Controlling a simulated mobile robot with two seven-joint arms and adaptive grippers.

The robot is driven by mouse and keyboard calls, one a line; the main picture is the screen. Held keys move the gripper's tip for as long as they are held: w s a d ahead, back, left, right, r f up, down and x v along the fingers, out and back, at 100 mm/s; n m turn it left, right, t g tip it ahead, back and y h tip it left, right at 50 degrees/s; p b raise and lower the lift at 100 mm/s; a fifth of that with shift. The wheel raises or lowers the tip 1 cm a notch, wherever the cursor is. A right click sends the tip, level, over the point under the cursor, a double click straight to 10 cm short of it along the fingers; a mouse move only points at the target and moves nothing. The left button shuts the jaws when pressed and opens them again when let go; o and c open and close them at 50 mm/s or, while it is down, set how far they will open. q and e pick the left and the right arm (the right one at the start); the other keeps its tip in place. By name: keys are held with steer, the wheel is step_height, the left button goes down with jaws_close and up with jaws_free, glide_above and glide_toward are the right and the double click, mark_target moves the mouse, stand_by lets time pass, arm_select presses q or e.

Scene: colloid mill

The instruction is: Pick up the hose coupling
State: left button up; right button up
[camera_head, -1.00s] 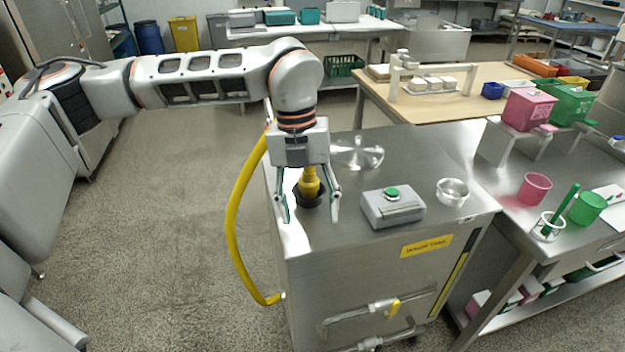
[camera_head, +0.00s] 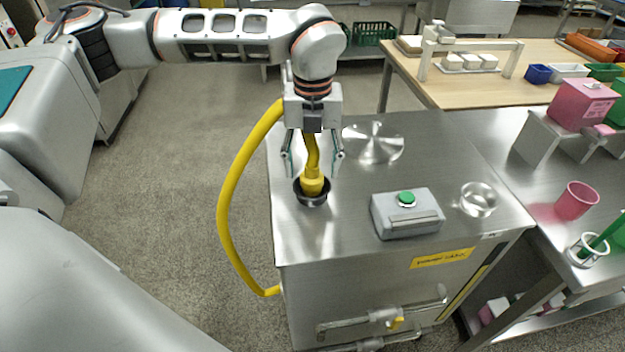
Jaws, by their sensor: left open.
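The hose coupling (camera_head: 312,183) is a yellow piece at the end of a thick yellow hose (camera_head: 228,190). It sits in a dark round cup (camera_head: 311,198) on the steel machine top. The hose loops out to the left and down to the machine's lower left side. My left gripper (camera_head: 312,166) points down over the coupling, with its fingers spread apart on either side of the hose. I see a gap between the fingers and the yellow parts. My right gripper is not in the view.
A grey box with a green button (camera_head: 407,212) stands right of the cup. A small metal bowl (camera_head: 478,198) and a shiny round disc (camera_head: 373,142) are also on the machine top. A side table with a pink cup (camera_head: 575,200) adjoins at right.

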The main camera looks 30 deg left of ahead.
arm_select(q)
steer(key=shift+f, duration=1.2)
steer(key=c, duration=1.3)
steer(key=shift+r, duration=0.15)
